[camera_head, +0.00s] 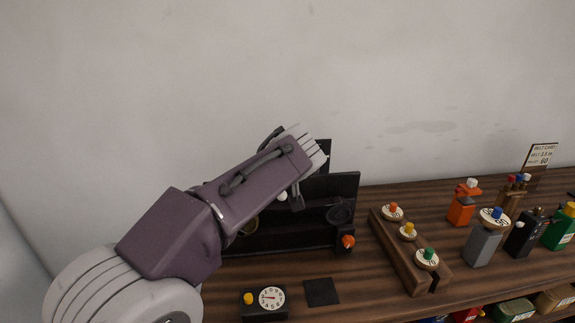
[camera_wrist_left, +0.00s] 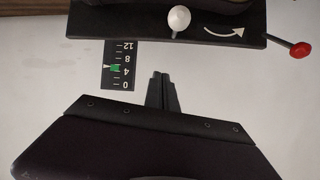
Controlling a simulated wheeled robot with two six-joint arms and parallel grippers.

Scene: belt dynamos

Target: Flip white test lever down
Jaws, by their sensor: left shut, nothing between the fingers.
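The white test lever shows as a round white knob (camera_wrist_left: 179,18) on a short stem in the left wrist view, on a dark panel (camera_wrist_left: 225,30) beside a white curved arrow. In the head view the white knob (camera_head: 282,196) is small against the black stand (camera_head: 290,236), partly behind my left arm. My left gripper (camera_wrist_left: 160,78) is shut and empty. In the left wrist picture its fingertips sit below the knob, with a visible gap. My right gripper is not in view.
A scale (camera_wrist_left: 120,65) with a green pointer near 4 and a red knob (camera_wrist_left: 300,50) flank the lever. In the head view, a clock-faced box (camera_head: 271,298), black pad (camera_head: 321,292), wooden rack (camera_head: 391,253) with colored pegs, and several small dynamos fill the bench.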

